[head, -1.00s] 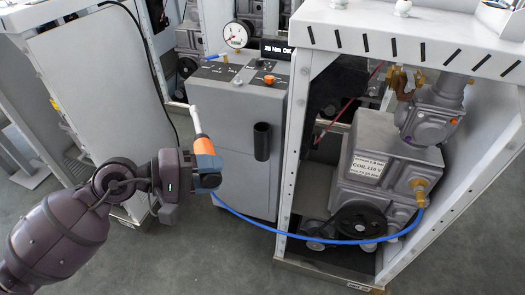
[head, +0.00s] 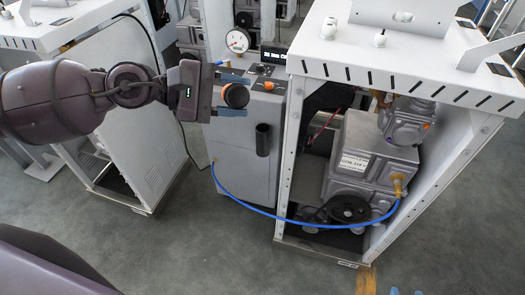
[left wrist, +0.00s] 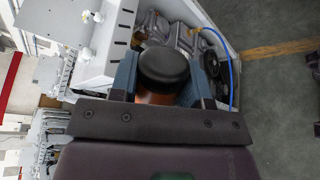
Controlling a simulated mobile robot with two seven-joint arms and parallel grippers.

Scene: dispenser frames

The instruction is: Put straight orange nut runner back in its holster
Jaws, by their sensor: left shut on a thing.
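The orange nut runner (head: 235,96) is in my left gripper (head: 242,95), in front of the grey cabinet's top. In the left wrist view the black end (left wrist: 164,66) and some orange (left wrist: 155,98) show between the two blue fingers. The holster, a black upright tube (head: 262,139), is on the cabinet's front, below and right of the nut runner and apart from it. Two separated blue tips of my right gripper (head: 407,292) show at the bottom edge.
The grey cabinet (head: 232,150) carries a gauge (head: 238,40) and an orange knob (head: 269,86). A white frame (head: 285,165) with machinery stands close to its right. A blue hose (head: 300,226) arcs low across the front. The floor in front is clear.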

